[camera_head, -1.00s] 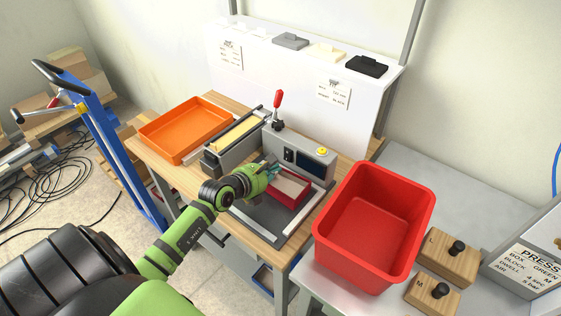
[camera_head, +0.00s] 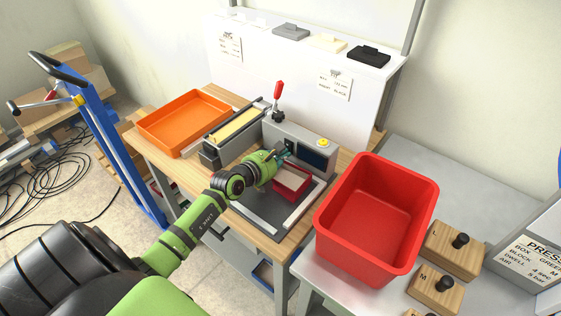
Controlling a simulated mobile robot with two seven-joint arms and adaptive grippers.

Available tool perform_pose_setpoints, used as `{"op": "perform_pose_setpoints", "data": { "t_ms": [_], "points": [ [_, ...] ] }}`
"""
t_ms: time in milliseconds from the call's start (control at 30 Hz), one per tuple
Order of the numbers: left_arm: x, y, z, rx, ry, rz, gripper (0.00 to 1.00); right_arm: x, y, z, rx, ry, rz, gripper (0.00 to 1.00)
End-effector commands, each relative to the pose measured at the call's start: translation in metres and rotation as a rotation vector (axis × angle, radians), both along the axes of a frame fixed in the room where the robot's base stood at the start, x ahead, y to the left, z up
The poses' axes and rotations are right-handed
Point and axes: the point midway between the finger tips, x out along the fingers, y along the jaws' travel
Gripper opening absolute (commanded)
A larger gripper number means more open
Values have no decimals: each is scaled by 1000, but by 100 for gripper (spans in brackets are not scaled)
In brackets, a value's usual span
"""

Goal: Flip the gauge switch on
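The gauge is a grey box (camera_head: 271,129) on the wooden table, with a dark display panel (camera_head: 311,158), a yellow button (camera_head: 323,142) on top and a small dark switch area on its front face. My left gripper (camera_head: 284,153) is at that front face, left of the display, and covers the switch area. Its fingertips are small and dark here, so I cannot tell if they are open or shut, or whether they touch the switch. A red box with a pale block (camera_head: 293,180) sits in front of the gauge, just below the gripper. My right gripper is out of view.
An orange tray (camera_head: 187,121) is at the left of the table. A large red bin (camera_head: 330,225) stands at right, near wooden blocks with black knobs (camera_head: 460,240). The white rack is behind.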

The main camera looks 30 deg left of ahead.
Motion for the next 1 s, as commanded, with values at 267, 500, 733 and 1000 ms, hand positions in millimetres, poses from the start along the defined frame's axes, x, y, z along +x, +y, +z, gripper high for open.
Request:
{"op": "perform_pose_setpoints", "data": {
  "t_ms": [267, 500, 733, 1000],
  "points": [
    [-1, 0, 1, 0, -6, 0, 0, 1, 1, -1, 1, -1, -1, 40],
    [-30, 2, 8, 0, -5, 0, 0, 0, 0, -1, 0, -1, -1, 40],
    [-77, 5, 22, 0, -2, -1, 0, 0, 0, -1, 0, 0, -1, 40],
    [-111, 8, 33, 0, -4, 0, 0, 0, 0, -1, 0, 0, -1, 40]
  ]
}}
